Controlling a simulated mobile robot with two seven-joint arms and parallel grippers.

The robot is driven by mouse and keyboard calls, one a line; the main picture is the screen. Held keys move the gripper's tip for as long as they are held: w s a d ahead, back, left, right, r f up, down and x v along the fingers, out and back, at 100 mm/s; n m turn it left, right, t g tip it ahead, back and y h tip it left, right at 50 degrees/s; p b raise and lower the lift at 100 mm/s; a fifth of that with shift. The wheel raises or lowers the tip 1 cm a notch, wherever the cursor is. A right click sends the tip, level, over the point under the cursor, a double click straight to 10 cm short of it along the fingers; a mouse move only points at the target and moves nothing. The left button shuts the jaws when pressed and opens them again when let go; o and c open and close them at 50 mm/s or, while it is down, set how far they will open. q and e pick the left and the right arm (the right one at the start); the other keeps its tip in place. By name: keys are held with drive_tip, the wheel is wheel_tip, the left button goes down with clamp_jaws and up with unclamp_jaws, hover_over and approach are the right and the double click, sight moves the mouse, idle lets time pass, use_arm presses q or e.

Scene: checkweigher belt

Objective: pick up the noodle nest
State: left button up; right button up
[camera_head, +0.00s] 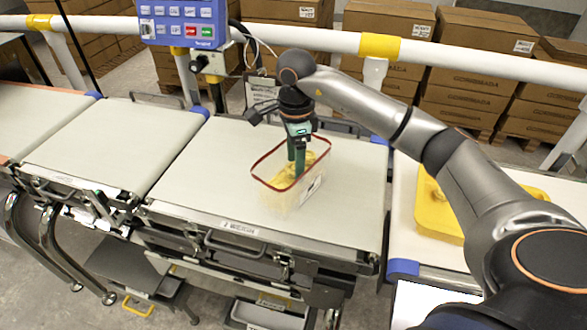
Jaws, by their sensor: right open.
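A clear plastic tub with a red rim (256,172) stands on the middle weighing belt. Yellow noodle nests (279,196) lie inside it; they blur together through the tub wall, so I cannot tell them apart. My right gripper (296,171) points down into the tub's opening from above. Its green fingers are open, with their tips at or close to the yellow noodles. I cannot tell whether a nest sits between them. My left gripper is out of view.
A yellow tray (433,213) lies on the right-hand belt, partly hidden by my right arm. A blue control panel (184,22) stands behind the belts. A white rail (460,60) runs along the back, before stacked cardboard boxes (470,95). The left belt (110,145) is clear.

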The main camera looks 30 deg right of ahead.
drive_tip(key=shift+f, duration=0.5)
drive_tip(key=c, duration=1.1)
drive_tip(key=shift+r, duration=0.15)
drive_tip(key=shift+r, duration=0.25)
wheel_tip(320, 180, up, 2)
drive_tip(key=shift+w+r, duration=0.1)
drive_tip(key=s+a+r, duration=0.7)
drive_tip(key=s+r, duration=0.3)
drive_tip(key=s, duration=0.2)
drive_tip(key=shift+a+p, duration=0.2)
drive_tip(key=shift+p, duration=0.15)
